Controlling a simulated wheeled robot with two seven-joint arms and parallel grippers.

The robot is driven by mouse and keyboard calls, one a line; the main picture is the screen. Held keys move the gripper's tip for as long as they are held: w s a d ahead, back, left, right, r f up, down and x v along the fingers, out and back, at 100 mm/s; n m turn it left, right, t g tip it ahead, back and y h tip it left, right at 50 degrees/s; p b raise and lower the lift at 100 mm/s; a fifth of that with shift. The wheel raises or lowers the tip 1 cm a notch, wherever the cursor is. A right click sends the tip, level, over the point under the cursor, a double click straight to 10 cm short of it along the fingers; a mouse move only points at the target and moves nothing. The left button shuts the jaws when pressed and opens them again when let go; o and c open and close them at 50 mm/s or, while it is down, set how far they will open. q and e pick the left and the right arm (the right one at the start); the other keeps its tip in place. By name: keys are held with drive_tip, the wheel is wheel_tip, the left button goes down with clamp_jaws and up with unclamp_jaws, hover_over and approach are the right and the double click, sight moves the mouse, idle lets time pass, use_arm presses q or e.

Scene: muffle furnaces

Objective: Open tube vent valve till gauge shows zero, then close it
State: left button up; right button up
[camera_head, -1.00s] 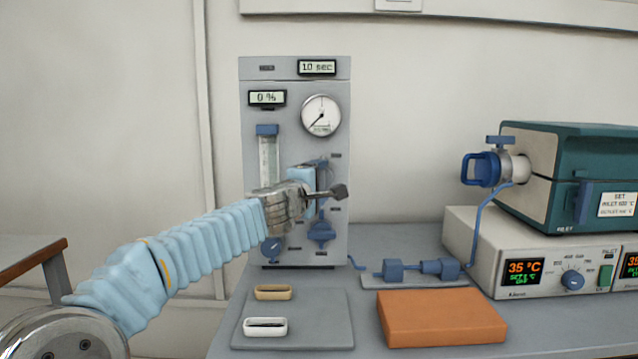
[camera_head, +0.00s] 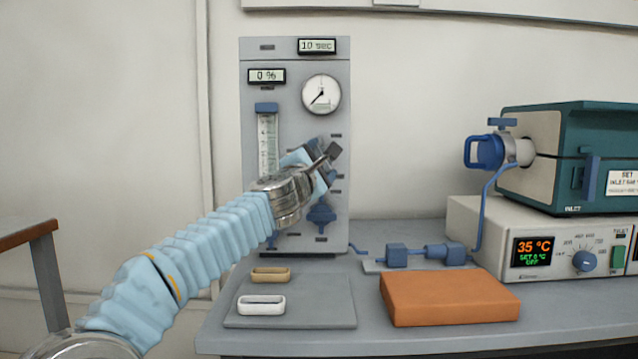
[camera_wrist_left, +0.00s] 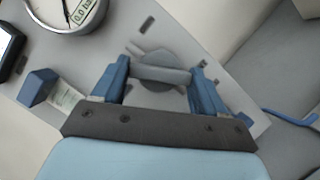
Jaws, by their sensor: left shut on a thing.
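The grey control panel (camera_head: 295,70) stands upright at the back of the bench. Its round white gauge (camera_head: 321,94) has a needle pointing to the lower left. The gauge is cut off in the left wrist view (camera_wrist_left: 68,10), where its small green readout appears to begin with 0.0. My left gripper (camera_head: 316,160) is at the panel below the gauge, tilted. In the left wrist view its two blue fingers (camera_wrist_left: 158,75) are shut on the bar handle of a round grey valve knob (camera_wrist_left: 165,76). The gripper mostly hides this knob in the head view. My right gripper is not in view.
A flow tube (camera_head: 267,140) and a blue knob (camera_head: 321,214) are close to the gripper on the panel. A tray (camera_head: 340,312) with two small boats and an orange block (camera_head: 448,298) lie in front. A teal tube furnace (camera_head: 570,150) stands at right.

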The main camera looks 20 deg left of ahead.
use_arm(q)
drive_tip(key=shift+w+d+f+n+t+y+b, duration=0.1)
drive_tip(key=shift+n+t+y+b, duration=0.15)
drive_tip(key=shift+n+y+b, duration=1.75)
drive_tip(key=shift+s+d+f+n+t+y+b, duration=0.15)
drive_tip(key=shift+n+y+b, duration=0.5)
drive_tip(key=shift+n, duration=2.6)
drive_tip(key=shift+w+d+n+t+y+b, duration=0.25)
drive_tip(key=shift+n+y+b, duration=0.7)
drive_tip(key=shift+n+b, duration=1.2)
drive_tip(key=shift+s+a+n+p, duration=0.1)
drive_tip(key=shift+a+n+p, duration=0.1)
drive_tip(key=shift+n+p, duration=0.45)
drive_tip(key=o, duration=1.1)
drive_tip(key=shift+c, duration=0.2)
drive_tip(key=shift+s+r, duration=0.1)
